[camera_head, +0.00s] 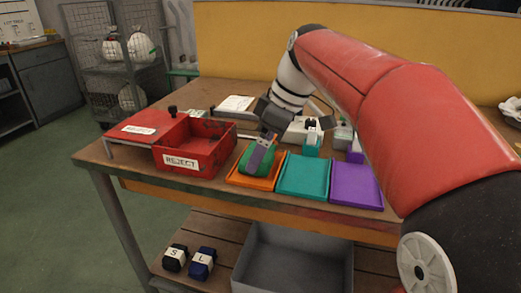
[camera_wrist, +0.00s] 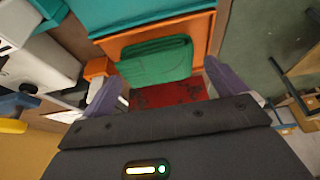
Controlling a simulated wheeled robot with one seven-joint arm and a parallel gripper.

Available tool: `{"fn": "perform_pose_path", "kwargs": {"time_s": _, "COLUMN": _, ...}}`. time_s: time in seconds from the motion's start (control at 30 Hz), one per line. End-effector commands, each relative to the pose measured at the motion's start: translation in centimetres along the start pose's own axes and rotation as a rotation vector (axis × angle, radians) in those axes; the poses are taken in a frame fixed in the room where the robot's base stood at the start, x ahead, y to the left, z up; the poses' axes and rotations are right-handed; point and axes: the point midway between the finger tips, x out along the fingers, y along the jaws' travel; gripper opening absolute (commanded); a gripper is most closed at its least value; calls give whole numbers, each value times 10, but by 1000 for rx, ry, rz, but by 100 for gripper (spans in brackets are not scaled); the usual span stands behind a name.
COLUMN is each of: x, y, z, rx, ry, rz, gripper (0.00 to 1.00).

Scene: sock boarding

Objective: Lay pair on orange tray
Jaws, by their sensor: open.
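The orange tray (camera_head: 247,184) is at the left of a row of three trays at the table's front edge; it also shows in the wrist view (camera_wrist: 203,32). A folded green sock pair (camera_head: 246,160) lies in it, and shows as a flat green bundle in the wrist view (camera_wrist: 156,62). My gripper (camera_head: 258,158) reaches down over the orange tray, right at the pair. In the wrist view my gripper's fingers (camera_wrist: 165,88) are spread wide, with the near edge of the pair between or just beyond them. One finger hides part of the pair in the head view.
A red reject bin (camera_head: 190,160) stands left of the orange tray. A teal tray (camera_head: 303,177) and a purple tray (camera_head: 356,186) lie to its right. Small fixtures stand behind the trays. A grey bin (camera_head: 290,262) and two labelled bundles (camera_head: 202,264) are on the lower shelf.

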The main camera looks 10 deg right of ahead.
Motion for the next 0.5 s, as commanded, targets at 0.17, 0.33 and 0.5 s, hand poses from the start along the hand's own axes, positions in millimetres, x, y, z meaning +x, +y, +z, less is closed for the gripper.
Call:
{"fn": "perform_pose_path", "kwargs": {"time_s": 0.17, "x": -42, "y": 0, "z": -2, "rx": -2, "ry": 2, "rz": 4, "gripper": 97}}
{"fn": "perform_pose_path", "kwargs": {"time_s": 0.33, "x": -75, "y": 1, "z": -1, "rx": -1, "ry": 2, "rz": 2, "gripper": 97}}
{"fn": "perform_pose_path", "kwargs": {"time_s": 0.5, "x": -95, "y": 0, "z": 0, "rx": -1, "ry": 1, "rz": 2, "gripper": 97}}
